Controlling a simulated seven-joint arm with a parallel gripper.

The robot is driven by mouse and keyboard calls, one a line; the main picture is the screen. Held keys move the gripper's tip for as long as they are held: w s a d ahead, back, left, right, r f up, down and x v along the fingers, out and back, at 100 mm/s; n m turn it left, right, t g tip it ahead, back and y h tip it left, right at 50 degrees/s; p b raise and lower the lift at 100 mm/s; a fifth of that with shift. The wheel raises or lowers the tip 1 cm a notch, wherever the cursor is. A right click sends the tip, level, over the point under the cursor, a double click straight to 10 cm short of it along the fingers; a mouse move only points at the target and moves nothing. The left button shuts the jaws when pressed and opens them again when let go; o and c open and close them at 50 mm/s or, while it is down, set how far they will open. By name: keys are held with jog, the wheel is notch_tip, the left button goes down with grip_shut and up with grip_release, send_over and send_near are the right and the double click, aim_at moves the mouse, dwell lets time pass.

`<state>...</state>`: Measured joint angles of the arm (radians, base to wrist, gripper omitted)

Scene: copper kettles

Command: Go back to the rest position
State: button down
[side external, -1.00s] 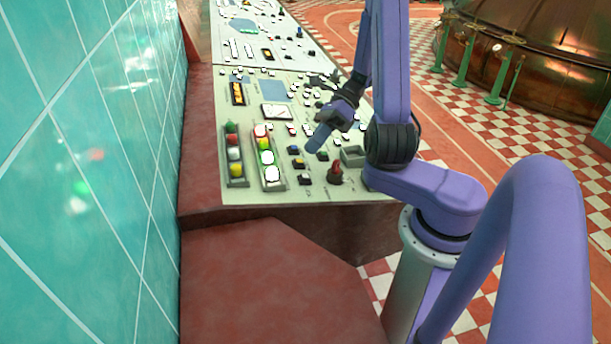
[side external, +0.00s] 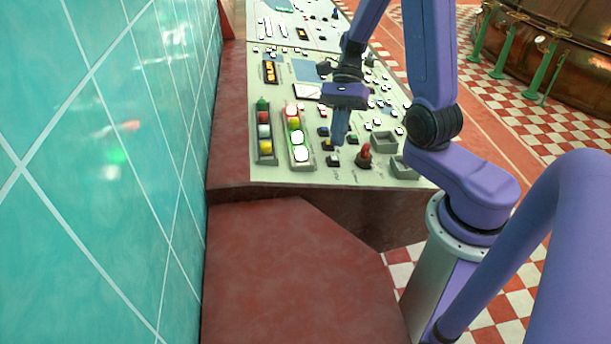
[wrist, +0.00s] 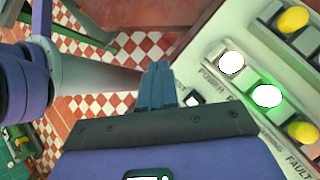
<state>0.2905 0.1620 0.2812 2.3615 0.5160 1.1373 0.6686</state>
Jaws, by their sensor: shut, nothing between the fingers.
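My gripper (side external: 341,138) hangs over the lower middle of the control panel (side external: 380,180) in the side external view, fingers pointing down. Its two fingers are together with nothing between them. In the wrist view the closed fingers (wrist: 158,88) point toward the panel's edge and the floor beyond it. A red knob (side external: 364,155) stands on the panel just right of the fingertips. Whether the fingertips touch the panel cannot be told.
Two strips of coloured lamps, a left strip (side external: 264,132) and a lit right strip (side external: 298,135), stand left of my gripper. A teal tiled wall (side external: 110,180) rises at the left. A copper kettle (side external: 560,50) stands behind green posts at the back right, across the checkered floor.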

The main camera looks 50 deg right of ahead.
jog(key=s+a+r+n+t+h, duration=0.1)
jog(key=s+n, duration=0.4)
jog(key=n, duration=0.5)
jog(key=s+a+r+n+t+h, duration=0.1)
jog(key=s+a+n+h, duration=0.3)
jog(key=n, duration=0.6)
jog(key=s+a+r+n+t+h, duration=0.1)
jog(key=s+a+r+n+h, duration=0.1)
jog(key=s+n, duration=0.3)
jog(key=a+r+n, duration=0.1)
jog(key=n, duration=0.3)
jog(key=shift+s+n, duration=0.4)
